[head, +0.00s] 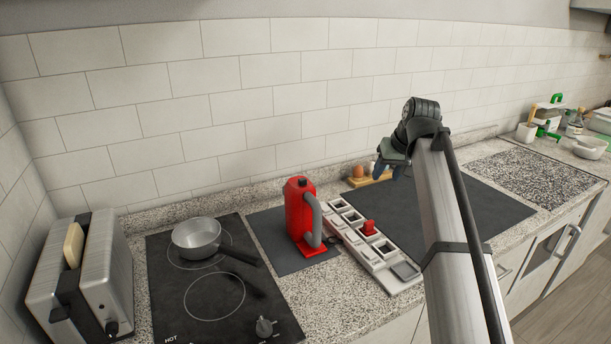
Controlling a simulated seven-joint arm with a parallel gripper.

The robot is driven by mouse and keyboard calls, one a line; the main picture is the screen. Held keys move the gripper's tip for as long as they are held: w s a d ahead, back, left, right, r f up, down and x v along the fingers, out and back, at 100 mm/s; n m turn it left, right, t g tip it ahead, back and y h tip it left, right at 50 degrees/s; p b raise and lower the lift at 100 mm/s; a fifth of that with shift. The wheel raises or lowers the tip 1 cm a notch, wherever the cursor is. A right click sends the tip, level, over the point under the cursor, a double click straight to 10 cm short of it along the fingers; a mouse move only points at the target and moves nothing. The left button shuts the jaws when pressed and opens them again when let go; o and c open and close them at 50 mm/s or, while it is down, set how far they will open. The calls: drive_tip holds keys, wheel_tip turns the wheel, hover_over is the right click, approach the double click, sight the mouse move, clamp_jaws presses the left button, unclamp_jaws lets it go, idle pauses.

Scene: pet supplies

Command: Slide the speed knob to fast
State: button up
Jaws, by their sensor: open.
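No part in view is legibly marked as a speed knob or "fast". A small red block or knob (369,228) sits on a long white panel (385,274) with several dark square recesses, right of the red kettle. A round dark knob (264,326) is at the front of the black cooktop (170,285), whose front left corner reads "HOT". My gripper (386,168) is open and appears empty, raised above the counter, above the red block in the picture. My arm hides part of the dark mat to the right.
A red kettle (298,210) with a grey handle stands left of the panel. A saucepan (197,238) sits on the cooktop, its handle pointing right. A toaster (83,280) holds bread at left. Eggs in a wooden holder (369,180) stand by the wall. The dark mat (480,215) has free room.

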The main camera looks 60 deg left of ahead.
sight(303, 179)
drive_tip(key=s+a+r+n, duration=0.25)
drive_tip(key=s+r, duration=0.35)
drive_tip(key=s, duration=0.4)
drive_tip(key=s+a+r+n, duration=0.25)
drive_tip(key=s+r, duration=0.25)
drive_tip(key=s, duration=0.4)
drive_tip(key=shift+g+h, duration=0.4)
drive_tip(key=x, duration=1.4)
drive_tip(key=shift+a+r, duration=0.2)
drive_tip(key=shift+a, duration=0.15)
clamp_jaws()
